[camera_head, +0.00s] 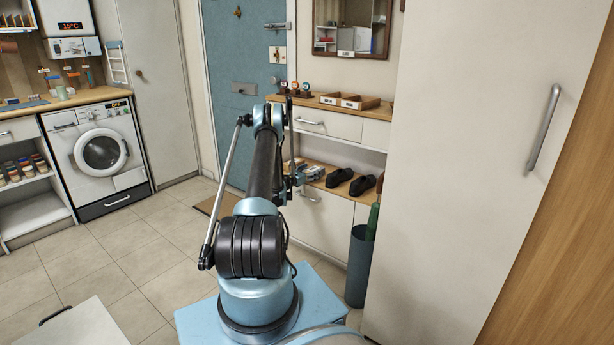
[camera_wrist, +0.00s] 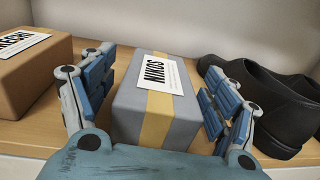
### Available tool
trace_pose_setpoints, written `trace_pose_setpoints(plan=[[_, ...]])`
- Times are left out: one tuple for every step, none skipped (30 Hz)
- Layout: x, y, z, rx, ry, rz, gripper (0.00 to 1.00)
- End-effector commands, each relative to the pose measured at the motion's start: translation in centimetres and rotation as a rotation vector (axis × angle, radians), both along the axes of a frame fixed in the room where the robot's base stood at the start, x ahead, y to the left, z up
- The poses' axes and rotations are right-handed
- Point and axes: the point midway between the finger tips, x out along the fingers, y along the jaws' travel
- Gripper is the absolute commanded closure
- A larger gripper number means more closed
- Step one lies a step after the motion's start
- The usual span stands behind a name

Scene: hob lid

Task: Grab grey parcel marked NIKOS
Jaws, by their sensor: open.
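The grey parcel marked NIKOS (camera_wrist: 142,112) lies on the wooden shelf in the wrist view, with a white label and a yellow tape band on top. My gripper (camera_wrist: 160,88) is open, with one blue-padded finger on each side of the parcel. The left finger is close to its left side and the right finger close to its right side. I cannot tell whether either finger touches it. In the head view my gripper (camera_head: 297,176) is small and reaches the open shelf, where the parcel is hard to make out.
A brown parcel (camera_wrist: 28,78) with a partly cut-off label lies left of the grey one. Black shoes (camera_wrist: 262,100) stand close on the right; they also show in the head view (camera_head: 350,183). A drawer cabinet (camera_head: 327,124) top overhangs the shelf. A dark bin (camera_head: 358,270) stands in front.

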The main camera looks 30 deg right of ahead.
Motion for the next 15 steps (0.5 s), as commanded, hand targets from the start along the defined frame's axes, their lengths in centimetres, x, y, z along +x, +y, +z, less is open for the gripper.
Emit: trace_pose_setpoints(plan=[[0.08, -0.1, -0.01, 0.0, 0.0, 0.001, 0.2], [0.12, -0.13, 0.0, 0.0, 0.0, 0.002, 0.2], [0.17, -0.15, 0.0, 0.0, 0.0, 0.002, 0.2], [0.2, -0.14, 0.0, 0.0, 0.0, 0.003, 0.2], [0.24, -0.11, 0.0, 0.0, 0.0, 0.003, 0.2], [0.26, -0.07, 0.0, 0.0, 0.0, 0.004, 0.2], [0.28, -0.04, 0.0, 0.0, 0.0, 0.004, 0.2], [0.31, -0.01, 0.0, 0.0, 0.0, 0.004, 0.2], [0.32, 0.04, 0.01, 0.0, 0.0, 0.005, 0.2], [0.34, 0.08, 0.01, 0.0, 0.0, 0.005, 0.2], [0.39, 0.15, 0.01, 0.0, 0.0, 0.006, 0.2], [0.42, 0.2, 0.01, 0.0, 0.0, 0.006, 0.25], [0.42, 0.2, 0.01, 0.0, 0.0, 0.006, 0.31], [0.41, 0.21, 0.02, 0.0, 0.0, 0.006, 0.38], [0.41, 0.2, 0.02, 0.0, 0.0, 0.006, 0.47]])
